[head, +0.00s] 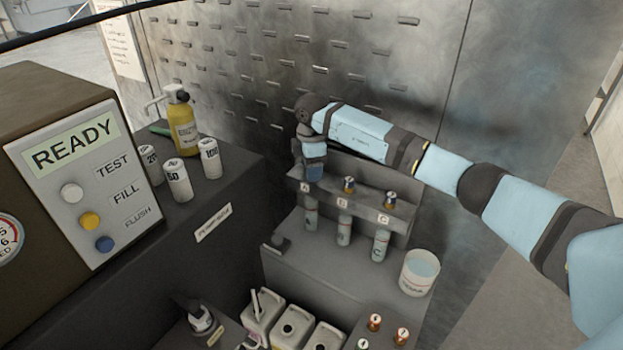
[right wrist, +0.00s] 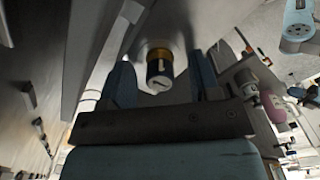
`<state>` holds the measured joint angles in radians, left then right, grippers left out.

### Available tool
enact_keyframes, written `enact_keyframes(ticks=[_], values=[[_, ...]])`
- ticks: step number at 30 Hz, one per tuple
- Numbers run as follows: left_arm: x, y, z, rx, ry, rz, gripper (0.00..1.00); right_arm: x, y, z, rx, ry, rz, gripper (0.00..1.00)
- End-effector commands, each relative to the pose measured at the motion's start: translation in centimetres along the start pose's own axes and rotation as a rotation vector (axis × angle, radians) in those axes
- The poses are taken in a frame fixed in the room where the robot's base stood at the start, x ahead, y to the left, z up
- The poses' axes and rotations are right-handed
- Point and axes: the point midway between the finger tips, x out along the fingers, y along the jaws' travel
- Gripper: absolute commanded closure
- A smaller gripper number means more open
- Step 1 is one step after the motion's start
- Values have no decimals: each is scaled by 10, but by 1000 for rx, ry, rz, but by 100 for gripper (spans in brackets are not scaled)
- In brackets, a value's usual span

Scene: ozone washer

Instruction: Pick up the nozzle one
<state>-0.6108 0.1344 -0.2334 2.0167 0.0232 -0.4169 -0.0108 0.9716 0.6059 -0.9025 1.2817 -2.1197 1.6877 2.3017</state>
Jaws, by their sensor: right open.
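A nozzle (right wrist: 159,70) with a brass-coloured band and a dark, marked end shows between my fingers in the right wrist view. Its mark looks like a 1, but it is small and blurred. My right gripper (head: 314,173) is open over the slot labelled A on the grey rack (head: 402,234). In the right wrist view its fingers (right wrist: 162,82) stand on either side of the nozzle, with gaps. In the head view the gripper hides this nozzle. Two similar nozzles stand to the right, at B (head: 349,185) and C (head: 389,200). My left gripper is out of view.
Several labelled bottles (head: 344,231) stand below the rack, beside a white bucket (head: 419,273). The READY panel (head: 80,170), a yellow pump bottle (head: 182,125) and white canisters (head: 177,180) are at the left. Jugs (head: 292,328) and small capped vials (head: 375,322) are lower down.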

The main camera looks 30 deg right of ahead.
Motion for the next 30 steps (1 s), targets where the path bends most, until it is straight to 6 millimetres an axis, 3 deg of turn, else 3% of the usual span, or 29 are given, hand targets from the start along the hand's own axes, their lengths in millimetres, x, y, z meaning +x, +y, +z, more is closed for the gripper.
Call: enact_keyframes(ticks=[2, 6, 9, 22, 30], values=[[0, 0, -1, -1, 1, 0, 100, -1, 0, 0, 0, 0, 0, 48], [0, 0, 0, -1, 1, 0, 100, -1, 0, 0, 0, 0, 0, 80], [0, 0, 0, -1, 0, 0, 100, -1, 0, 0, 0, 0, 0, 98], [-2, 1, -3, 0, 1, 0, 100, -6, 0, 0, 0, 0, 0, 98], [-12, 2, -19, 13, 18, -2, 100, -34, 0, 0, 0, 0, 1, 98]])
